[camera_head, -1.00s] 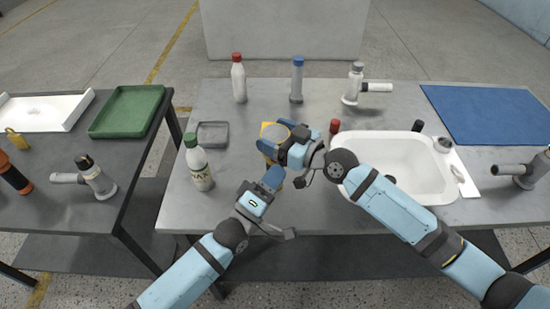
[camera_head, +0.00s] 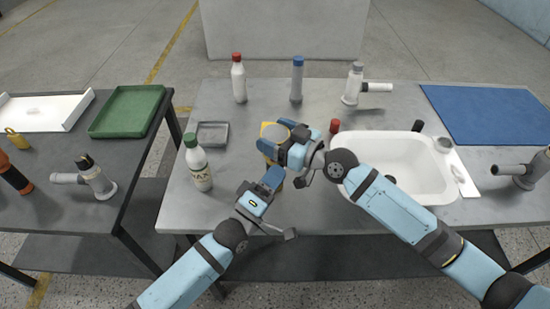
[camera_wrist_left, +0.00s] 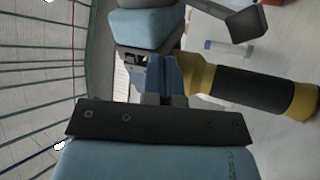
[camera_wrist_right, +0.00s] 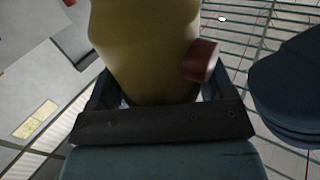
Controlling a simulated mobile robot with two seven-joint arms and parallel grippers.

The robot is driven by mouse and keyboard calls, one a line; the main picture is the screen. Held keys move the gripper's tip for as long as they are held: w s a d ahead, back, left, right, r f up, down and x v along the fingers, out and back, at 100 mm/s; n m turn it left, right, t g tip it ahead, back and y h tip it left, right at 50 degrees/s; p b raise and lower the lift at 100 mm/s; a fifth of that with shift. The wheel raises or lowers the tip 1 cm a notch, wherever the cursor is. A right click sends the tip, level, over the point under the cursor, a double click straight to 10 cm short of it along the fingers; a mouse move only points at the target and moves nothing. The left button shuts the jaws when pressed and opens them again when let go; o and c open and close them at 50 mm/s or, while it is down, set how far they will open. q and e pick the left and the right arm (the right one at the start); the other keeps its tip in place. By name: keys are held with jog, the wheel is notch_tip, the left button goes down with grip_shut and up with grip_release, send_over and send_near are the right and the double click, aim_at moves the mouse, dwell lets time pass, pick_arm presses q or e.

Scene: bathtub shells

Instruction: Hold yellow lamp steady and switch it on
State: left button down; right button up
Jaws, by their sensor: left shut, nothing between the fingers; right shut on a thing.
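A dark red button (camera_wrist_right: 203,62) sticks out from the lamp's side there. My left gripper (camera_head: 273,178) is shut and empty, just in front of and below the right one. In the left wrist view its closed fingers (camera_wrist_left: 160,75) are close beside the lamp's yellow and black body (camera_wrist_left: 265,92); I cannot tell whether they touch.
A green-capped bottle (camera_head: 199,165) stands left of the grippers and a small grey tray (camera_head: 212,134) behind it. A white tub (camera_head: 430,184) is at right. A red-capped bottle (camera_head: 239,80), a blue-capped bottle (camera_head: 297,80) and a blue mat (camera_head: 485,115) are farther back.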

pick_arm(q)
jog(key=shift+w, duration=0.15)
dwell(0.6)
jog(key=shift+w, duration=0.35)
jog(key=shift+w+a+r, duration=0.1)
jog(key=shift+w+r, duration=0.1)
jog(key=shift+w, duration=0.2)
jog(key=shift+w+f, duration=0.1)
jog(key=shift+w, duration=0.3)
dwell(0.9)
jog(key=shift+s, duration=0.1)
jog(key=shift+s+a+r, duration=0.1)
jog(key=shift+s+r, duration=0.2)
jog(key=shift+s, duration=0.55)
jog(key=shift+s+f, duration=0.2)
jog(key=shift+s, duration=2.5)
